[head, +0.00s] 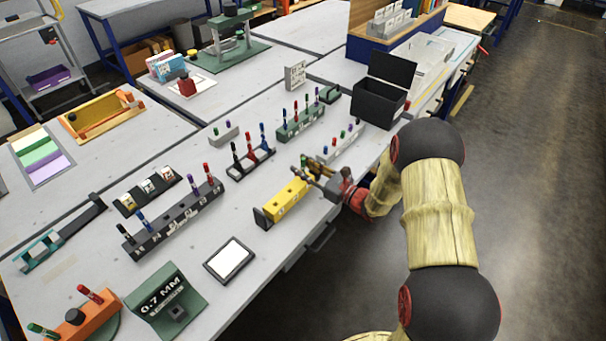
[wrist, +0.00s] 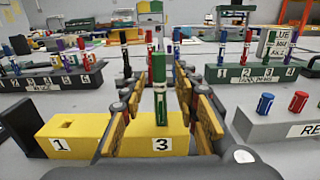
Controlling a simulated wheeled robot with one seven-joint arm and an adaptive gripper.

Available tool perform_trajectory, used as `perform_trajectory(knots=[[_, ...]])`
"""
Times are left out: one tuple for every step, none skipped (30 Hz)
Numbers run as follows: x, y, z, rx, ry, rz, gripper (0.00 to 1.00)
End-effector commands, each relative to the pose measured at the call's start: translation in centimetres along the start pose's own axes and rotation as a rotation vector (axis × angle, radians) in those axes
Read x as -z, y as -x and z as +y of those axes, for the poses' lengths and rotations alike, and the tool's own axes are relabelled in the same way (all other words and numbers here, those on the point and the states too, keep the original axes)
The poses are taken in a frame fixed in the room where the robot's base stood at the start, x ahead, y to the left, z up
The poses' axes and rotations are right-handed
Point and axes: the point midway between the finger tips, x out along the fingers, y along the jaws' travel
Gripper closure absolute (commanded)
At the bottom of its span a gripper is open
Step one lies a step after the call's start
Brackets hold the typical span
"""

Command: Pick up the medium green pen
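Labels 1 and 3 show; the part between is behind a finger. My gripper (wrist: 155,80) is open, with one finger on each side of the pen and a visible gap to both. In the head view my gripper (head: 318,176) is at the right end of the yellow block (head: 287,201), and the green pen top (head: 304,160) shows beside the fingers. Its size cannot be told for sure.
A dark green rack (head: 300,123), a black-and-white rack (head: 250,162) and a long dark rack (head: 172,220) hold upright pens. A framed white pad (head: 231,259) lies in front.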

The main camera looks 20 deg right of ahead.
Motion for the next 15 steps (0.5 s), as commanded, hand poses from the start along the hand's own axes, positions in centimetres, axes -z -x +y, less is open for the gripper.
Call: perform_trajectory(knots=[[0.0, -0.07, -0.01, 0.0, 0.0, 0.0, 0.69], [-0.03, -0.05, -0.02, 0.001, 0.0, 0.0, 0.69], [-0.05, -0.03, -0.03, 0.001, 0.0, 0.0, 0.69], [-0.06, -0.03, -0.03, 0.001, 0.0, 0.0, 0.69], [-0.06, -0.02, -0.03, 0.001, 0.0, 0.0, 0.69], [-0.06, -0.02, -0.02, 0.001, 0.0, 0.0, 0.71], [-0.05, -0.02, -0.02, 0.001, 0.0, 0.0, 0.73], [-0.05, -0.01, -0.02, 0.001, 0.0, 0.0, 0.74], [-0.05, -0.01, -0.01, 0.001, 0.0, 0.0, 0.77], [-0.05, -0.01, -0.01, 0.001, 0.0, 0.0, 0.78], [-0.05, -0.01, -0.01, 0.001, 0.0, 0.0, 0.8], [-0.04, -0.01, -0.01, 0.001, 0.0, 0.001, 0.82], [-0.04, 0.0, -0.01, 0.001, 0.0, 0.001, 0.84], [-0.04, 0.0, -0.01, 0.001, 0.0, 0.001, 0.86], [-0.03, 0.0, -0.01, 0.001, 0.0, 0.001, 0.88]])
